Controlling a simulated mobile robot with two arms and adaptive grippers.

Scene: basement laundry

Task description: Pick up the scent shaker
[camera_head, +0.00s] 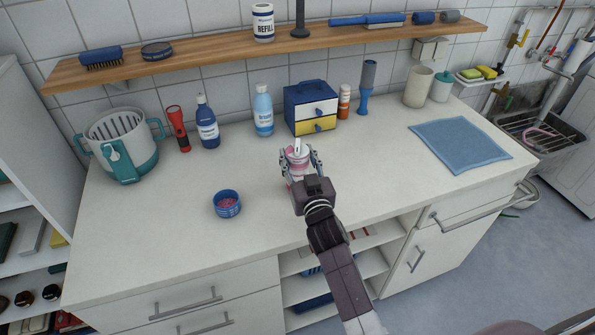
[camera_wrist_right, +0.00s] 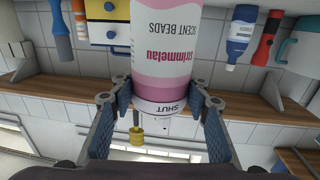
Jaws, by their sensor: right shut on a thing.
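The scent shaker (camera_head: 297,158) is a pink and white cylinder over the middle of the counter. In the right wrist view the scent shaker (camera_wrist_right: 166,45) appears upside down, with the words "SCENT BEADS" on its label and "SHUT" near its cap end. My right gripper (camera_head: 300,165) is shut on it, one finger on each side. In the right wrist view the fingers of my right gripper (camera_wrist_right: 162,92) press near the cap end. I cannot tell whether the shaker's base touches the counter. My left gripper is not in view.
A blue bowl with pink contents (camera_head: 228,205) stands left of the shaker. Behind are a small drawer box (camera_head: 311,108), bottles, an orange-labelled tube (camera_head: 344,101) and a red flashlight (camera_head: 178,128). A blue cloth (camera_head: 459,144) lies right. The front counter is mostly clear.

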